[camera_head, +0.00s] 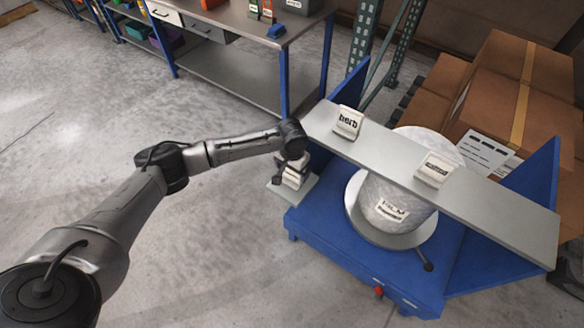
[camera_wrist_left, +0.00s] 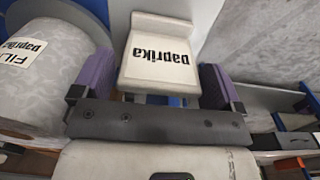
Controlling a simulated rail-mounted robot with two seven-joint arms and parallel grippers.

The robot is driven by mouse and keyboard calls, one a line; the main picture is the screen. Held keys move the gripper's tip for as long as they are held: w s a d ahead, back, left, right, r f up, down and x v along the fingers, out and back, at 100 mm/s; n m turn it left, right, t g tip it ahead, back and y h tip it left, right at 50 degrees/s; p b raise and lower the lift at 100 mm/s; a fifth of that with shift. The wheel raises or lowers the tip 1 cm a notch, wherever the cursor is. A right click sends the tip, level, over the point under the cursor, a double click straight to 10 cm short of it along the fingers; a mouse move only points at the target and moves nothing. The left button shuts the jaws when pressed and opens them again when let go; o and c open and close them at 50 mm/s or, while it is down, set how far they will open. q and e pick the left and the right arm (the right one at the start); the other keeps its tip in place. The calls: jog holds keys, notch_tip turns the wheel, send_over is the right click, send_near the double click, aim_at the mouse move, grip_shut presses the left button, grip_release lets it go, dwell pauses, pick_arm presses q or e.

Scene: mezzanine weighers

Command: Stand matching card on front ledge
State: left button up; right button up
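My left gripper (camera_head: 292,168) reaches down at the small grey plate (camera_head: 310,184) at the left of the blue stand. In the left wrist view its two purple-padded fingers (camera_wrist_left: 156,78) stand either side of a white card holder (camera_wrist_left: 158,62), which reads "Paprika" upside down. A narrow gap shows at the left finger, so it looks open around the holder. A pale drum (camera_head: 385,190) stands on a round pan; in the left wrist view its label (camera_wrist_left: 20,52) reads "FILL Paprika". My right gripper is out of view.
A grey shelf board (camera_head: 480,200) spans the blue stand (camera_head: 345,240) above the drum. It carries a "herb" card (camera_head: 348,122) and another card (camera_head: 435,170), too small to read. Cardboard boxes (camera_head: 520,90) are behind. A workbench (camera_head: 235,30) stands at the back; floor at left is clear.

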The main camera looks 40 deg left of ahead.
pick_arm(q)
jog(key=shift+o, duration=0.6)
jog(key=shift+r, duration=0.1)
notch_tip(320, 180, up, 12)
jog(key=p, duration=0.3)
jog(key=s+d+f+m+t+h, duration=0.1)
jog(key=s+d+f+m, duration=0.1)
jog(key=s+d+f, duration=0.45)
jog(key=s+d+f+m+t+h, duration=0.1)
jog(key=s+d+f+m, duration=0.25)
jog(key=s+d, duration=0.6)
jog(key=s+a+n+t+y, duration=0.1)
jog(key=s+a, duration=0.3)
jog(key=s, duration=1.2)
jog(key=shift+s+r+n+t+y, duration=0.3)
jog(key=shift+s+r+n+y, duration=0.1)
jog(key=shift+n, duration=0.35)
jog(key=shift+r, duration=0.15)
